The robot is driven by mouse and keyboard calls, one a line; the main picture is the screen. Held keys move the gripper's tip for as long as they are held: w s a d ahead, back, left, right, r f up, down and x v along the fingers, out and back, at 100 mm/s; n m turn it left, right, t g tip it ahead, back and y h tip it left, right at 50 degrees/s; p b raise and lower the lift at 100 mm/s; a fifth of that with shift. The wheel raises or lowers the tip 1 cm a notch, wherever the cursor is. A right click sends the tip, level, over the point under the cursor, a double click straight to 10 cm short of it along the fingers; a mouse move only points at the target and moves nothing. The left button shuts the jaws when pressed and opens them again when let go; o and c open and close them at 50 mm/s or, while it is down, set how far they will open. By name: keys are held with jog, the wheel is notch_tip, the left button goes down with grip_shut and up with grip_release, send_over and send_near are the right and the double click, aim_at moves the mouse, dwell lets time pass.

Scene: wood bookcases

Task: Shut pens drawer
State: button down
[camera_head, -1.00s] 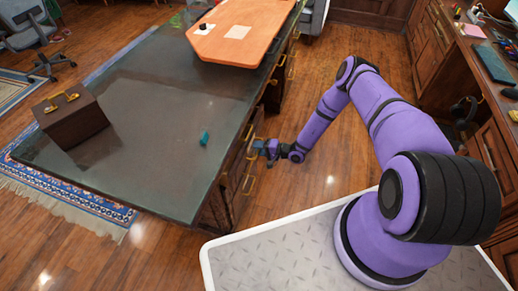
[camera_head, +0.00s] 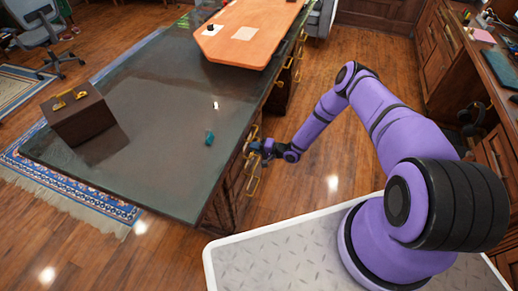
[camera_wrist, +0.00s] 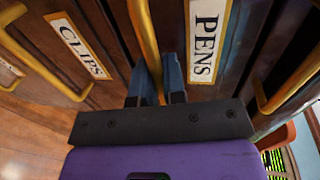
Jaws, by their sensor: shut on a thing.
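The pens drawer shows in the wrist view by its white PENS label (camera_wrist: 207,40) on a dark wood front. A brass bar handle (camera_wrist: 146,38) runs beside that label. My gripper (camera_wrist: 155,75) has its two blue fingers on either side of this handle and is shut on it. In the head view my gripper (camera_head: 259,148) is at the side of the dark-topped desk (camera_head: 150,160), among the brass handles. The PENS front looks nearer than the CLIPS front, but how far the drawer stands out is hard to tell.
A CLIPS label (camera_wrist: 80,45) and another brass handle (camera_wrist: 38,55) lie to the left in the wrist view. A further handle (camera_wrist: 290,70) is on the right. A dark box (camera_head: 75,118) and a small teal object (camera_head: 209,138) stand on the desk. Open wood floor (camera_head: 320,185) lies right of the desk.

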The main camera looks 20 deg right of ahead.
jog(key=shift+w+a, duration=0.1)
jog(key=shift+a, duration=0.05)
jog(key=c, duration=1.2)
grip_release()
jog(key=shift+a, duration=0.1)
jog(key=v, duration=1.1)
jog(key=shift+w, duration=0.1)
